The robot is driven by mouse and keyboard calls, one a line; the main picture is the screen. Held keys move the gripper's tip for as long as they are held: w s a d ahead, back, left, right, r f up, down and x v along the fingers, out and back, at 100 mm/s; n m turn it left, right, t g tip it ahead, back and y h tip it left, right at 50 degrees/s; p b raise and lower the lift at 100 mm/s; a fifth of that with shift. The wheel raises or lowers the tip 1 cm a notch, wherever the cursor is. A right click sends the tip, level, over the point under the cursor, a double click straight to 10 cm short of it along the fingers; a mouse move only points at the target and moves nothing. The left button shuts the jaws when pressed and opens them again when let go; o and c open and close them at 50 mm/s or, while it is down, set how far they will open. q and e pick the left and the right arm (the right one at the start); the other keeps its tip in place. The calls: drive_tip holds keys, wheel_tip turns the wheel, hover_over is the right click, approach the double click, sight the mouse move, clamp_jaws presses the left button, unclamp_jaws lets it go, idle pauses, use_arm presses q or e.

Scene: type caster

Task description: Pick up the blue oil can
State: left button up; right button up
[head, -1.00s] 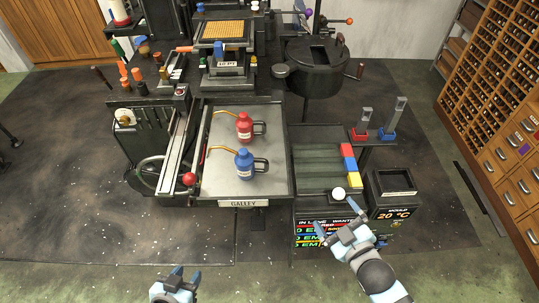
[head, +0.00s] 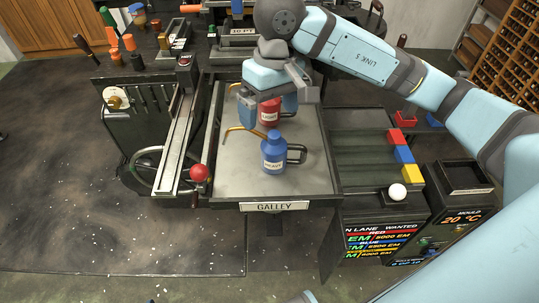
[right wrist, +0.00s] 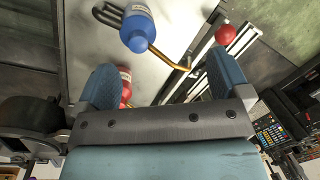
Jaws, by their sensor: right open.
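The blue oil can (head: 274,155) stands upright on the grey galley tray (head: 235,180), with its black handle to the right and a brass spout to the left. The red oil can (head: 269,112) stands just behind it, partly covered by my right gripper (head: 275,108). That gripper is open and empty, above and behind the blue can, its fingers over the red can's area. In the right wrist view the blue can (right wrist: 138,32) lies beyond the fingers, towards the top. My left gripper is out of view.
A red ball knob (head: 199,173) sits on the lever left of the tray. Right of it are red, blue and yellow blocks (head: 404,155) on a rack and a white ball (head: 397,191). Bare tray surface lies in front of the blue can.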

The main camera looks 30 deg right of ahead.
sight(275, 145)
drive_tip(key=shift+w+d+r+n+t+h, duration=0.1)
drive_tip(key=shift+w+d+n+t+h, duration=0.1)
drive_tip(key=shift+w+d+h, duration=0.3)
drive_tip(key=shift+w+d+r+n+t+h, duration=0.1)
drive_tip(key=shift+w+d+t+h, duration=0.15)
drive_tip(key=shift+d, duration=0.35)
wheel_tip(275, 145, down, 7)
drive_tip(key=shift+s+d+b, duration=0.1)
drive_tip(key=shift+s+b, duration=0.05)
drive_tip(key=shift+b, duration=0.15)
drive_tip(key=shift+a+f, duration=0.2)
drive_tip(key=shift+f, duration=2.95)
drive_tip(key=shift+w, duration=0.2)
drive_tip(key=c, duration=1)
drive_tip(key=shift+c, duration=0.4)
drive_tip(key=shift+r, duration=0.15)
